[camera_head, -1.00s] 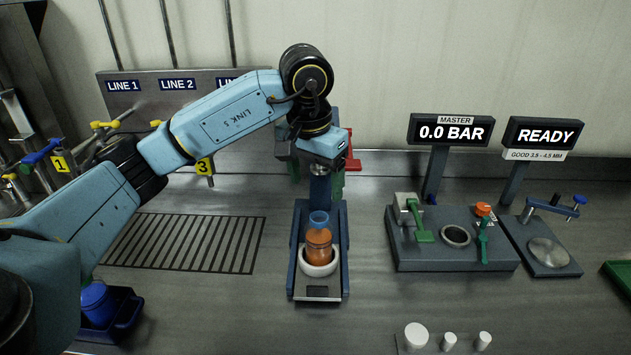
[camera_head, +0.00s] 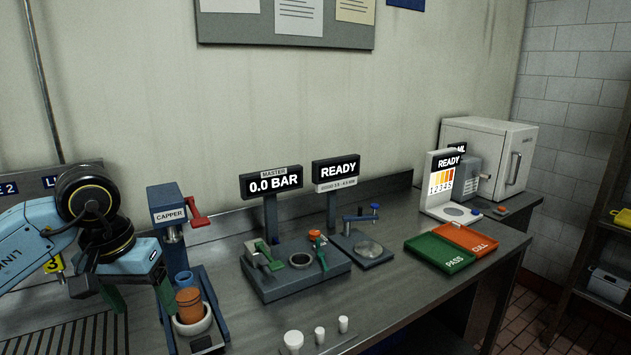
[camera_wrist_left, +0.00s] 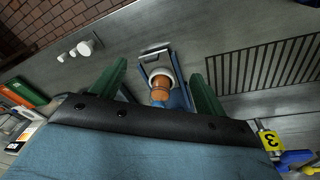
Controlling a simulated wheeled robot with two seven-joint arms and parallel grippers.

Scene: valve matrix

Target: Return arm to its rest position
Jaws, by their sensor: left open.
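My left arm (camera_head: 35,246) comes in from the left in the head view, bent and raised over the bench. Its gripper (camera_head: 140,295) is open and empty, with green fingers pointing down, just left of the blue capper (camera_head: 168,200). My right gripper is out of view.
A red lever (camera_head: 200,218) sticks out from the capper. The master station (camera_head: 295,275), reading 0.0 BAR, and a gauge stand (camera_head: 362,250) are to the right. White caps (camera_head: 293,340) lie in front. Green PASS (camera_head: 440,252) and orange CULL (camera_head: 466,238) trays are farther right.

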